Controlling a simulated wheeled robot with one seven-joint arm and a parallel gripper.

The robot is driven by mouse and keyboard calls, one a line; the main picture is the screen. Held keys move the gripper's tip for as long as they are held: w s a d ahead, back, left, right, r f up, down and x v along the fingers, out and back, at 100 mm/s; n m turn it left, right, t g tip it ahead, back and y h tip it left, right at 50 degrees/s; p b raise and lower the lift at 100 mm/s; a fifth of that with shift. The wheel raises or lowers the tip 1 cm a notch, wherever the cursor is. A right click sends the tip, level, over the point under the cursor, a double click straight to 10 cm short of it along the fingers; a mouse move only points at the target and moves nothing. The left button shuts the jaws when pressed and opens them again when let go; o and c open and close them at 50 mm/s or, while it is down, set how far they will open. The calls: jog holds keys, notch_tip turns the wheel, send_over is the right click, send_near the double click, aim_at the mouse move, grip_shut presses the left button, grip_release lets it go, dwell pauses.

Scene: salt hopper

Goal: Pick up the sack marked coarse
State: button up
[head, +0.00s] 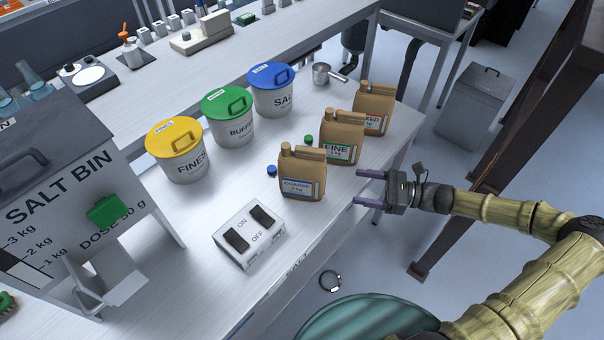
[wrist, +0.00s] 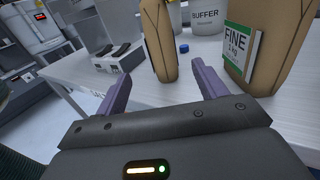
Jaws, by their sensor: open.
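The sack marked coarse (head: 302,175) is a brown sack-shaped container with a blue-edged label. The gripper (wrist: 163,76) also shows in the wrist view.
The fine sack (head: 340,142) stands close behind the coarse one, the mixed sack (head: 371,110) farther back. A switch box (head: 249,233) sits in front. Blue (head: 271,170) and green (head: 308,139) caps lie nearby. Yellow (head: 176,155), green and blue lidded buckets stand behind; the salt bin (head: 60,190) is left.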

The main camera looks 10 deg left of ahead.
jog(key=p, duration=0.1)
send_near(307, 175)
jog(key=a+f, duration=0.1)
jog(key=w+a+f, duration=0.1)
jog(key=a, duration=0.1)
jog(key=w+a+f, duration=0.1)
jog(key=a, duration=0.1)
jog(key=shift+f, duration=0.4)
jog(key=shift+w+a+r+p, duration=0.1)
jog(key=shift+a+p, duration=0.35)
jog(key=shift+a, duration=0.85)
jog(key=shift+w+a+r+p, duration=0.1)
jog(key=shift+a+p, duration=0.35)
jog(key=shift+a, duration=0.85)
grip_shut()
jog(key=shift+r, duration=0.1)
